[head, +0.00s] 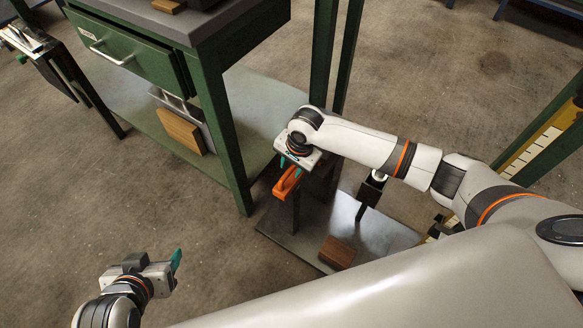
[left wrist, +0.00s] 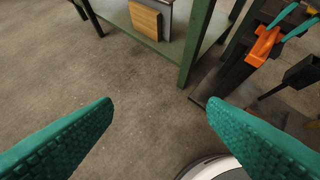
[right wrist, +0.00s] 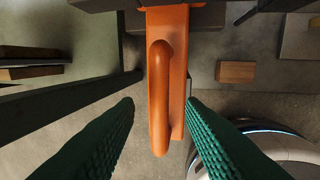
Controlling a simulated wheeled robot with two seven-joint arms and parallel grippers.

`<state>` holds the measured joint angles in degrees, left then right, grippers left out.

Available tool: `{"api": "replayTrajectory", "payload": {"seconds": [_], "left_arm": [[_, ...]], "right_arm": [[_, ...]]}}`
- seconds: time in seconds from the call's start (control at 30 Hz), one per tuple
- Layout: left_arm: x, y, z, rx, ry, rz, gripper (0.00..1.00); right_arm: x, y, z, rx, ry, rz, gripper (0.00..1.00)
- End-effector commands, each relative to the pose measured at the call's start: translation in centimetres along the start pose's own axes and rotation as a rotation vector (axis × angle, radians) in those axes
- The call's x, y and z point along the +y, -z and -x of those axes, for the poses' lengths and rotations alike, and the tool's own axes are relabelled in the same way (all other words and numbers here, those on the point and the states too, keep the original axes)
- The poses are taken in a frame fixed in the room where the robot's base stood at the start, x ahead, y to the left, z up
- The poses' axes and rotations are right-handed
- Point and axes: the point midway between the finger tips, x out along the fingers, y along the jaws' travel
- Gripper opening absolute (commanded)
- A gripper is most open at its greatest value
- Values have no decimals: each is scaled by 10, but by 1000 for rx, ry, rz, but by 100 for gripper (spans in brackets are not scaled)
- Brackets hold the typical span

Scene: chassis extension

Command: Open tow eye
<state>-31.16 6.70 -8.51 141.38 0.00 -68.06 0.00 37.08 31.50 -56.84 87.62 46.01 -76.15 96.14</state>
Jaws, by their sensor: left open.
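The tow eye (head: 288,183) is an orange piece with a raised, rounded handle, mounted on a dark stand. In the right wrist view the tow eye (right wrist: 160,95) runs down the middle, its handle a bit left on a flat orange plate. My right gripper (head: 293,163) is open, with its green fingers (right wrist: 160,105) on either side of the tow eye. A gap shows at the left finger; I cannot tell whether the right finger touches the plate edge. My left gripper (head: 172,268) is open and empty over bare floor, far from the tow eye, which also shows in the left wrist view (left wrist: 263,46).
A green workbench (head: 140,52) with a drawer and lower shelf stands behind and left of the stand. The stand's dark base plate (head: 370,240) holds a wooden block (head: 336,252). A yellow-and-green frame (head: 540,135) is at the right. Floor around my left gripper is clear.

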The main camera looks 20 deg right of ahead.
Motion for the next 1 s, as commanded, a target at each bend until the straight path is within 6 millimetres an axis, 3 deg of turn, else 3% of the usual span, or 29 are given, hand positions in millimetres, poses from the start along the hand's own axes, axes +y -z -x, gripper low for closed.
{"api": "replayTrajectory", "payload": {"seconds": [0.2, 0.47, 0.7, 1.0], "left_arm": [[-2, -12, -3, -68, 4, -1, 67], [-2, -13, -2, -73, 4, -1, 67], [-2, -13, -2, -72, 4, -1, 67], [-2, -15, -1, -71, 4, -1, 67]], "right_arm": [[0, 0, -7, -1, 0, 0, 36], [0, 0, -7, -1, -1, 0, 36], [0, 0, -7, -1, 0, 0, 0], [1, 0, -6, -1, -1, 0, 0]]}}
